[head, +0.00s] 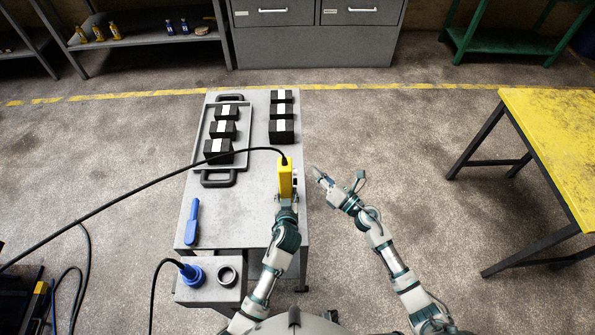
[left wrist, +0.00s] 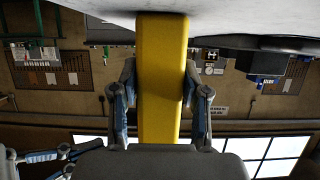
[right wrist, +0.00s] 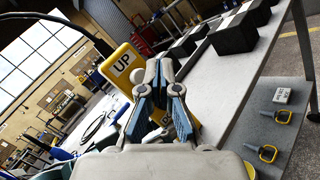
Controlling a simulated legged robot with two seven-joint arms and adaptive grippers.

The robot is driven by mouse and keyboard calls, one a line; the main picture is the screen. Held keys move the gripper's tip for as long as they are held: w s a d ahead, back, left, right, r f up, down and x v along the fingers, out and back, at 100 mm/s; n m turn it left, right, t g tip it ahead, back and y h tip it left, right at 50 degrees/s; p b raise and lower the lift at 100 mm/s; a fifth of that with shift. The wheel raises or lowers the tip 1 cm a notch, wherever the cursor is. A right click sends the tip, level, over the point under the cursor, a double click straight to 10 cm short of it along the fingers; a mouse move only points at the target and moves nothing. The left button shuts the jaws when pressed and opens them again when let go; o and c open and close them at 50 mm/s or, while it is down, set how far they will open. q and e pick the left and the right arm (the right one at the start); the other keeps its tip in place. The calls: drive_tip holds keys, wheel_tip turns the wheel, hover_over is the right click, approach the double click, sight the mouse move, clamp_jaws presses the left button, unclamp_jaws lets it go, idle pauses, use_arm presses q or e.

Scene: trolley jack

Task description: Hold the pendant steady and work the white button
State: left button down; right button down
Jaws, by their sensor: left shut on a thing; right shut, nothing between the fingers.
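The yellow pendant (head: 285,178) stands upright above the near right part of the grey table, with a black cable from its top. My left gripper (head: 286,201) is shut on its lower part; in the left wrist view the fingers press both sides of the pendant (left wrist: 162,70). My right gripper (head: 317,171) is shut and empty, just right of the pendant and apart from it in the head view. In the right wrist view its fingertips (right wrist: 158,66) overlap the pendant's face. An "UP" label (right wrist: 122,63) shows; a lower label is partly covered.
The grey table (head: 245,215) holds a tray (head: 201,150) with black white-striped blocks, more blocks (head: 281,131) and a blue tool (head: 192,222). The cable (head: 130,192) runs left. A yellow table (head: 555,130) stands right, with clear floor between.

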sight(296, 172)
drive_tip(key=shift+d, duration=1.6)
idle(2.2)
drive_tip(key=d, duration=0.4)
drive_tip(key=shift+a, duration=0.15)
drive_tip(key=a, duration=0.8)
drive_tip(key=shift+a, duration=0.3)
drive_tip(key=shift+a, duration=0.1)
idle(1.3)
drive_tip(key=shift+a, duration=0.4)
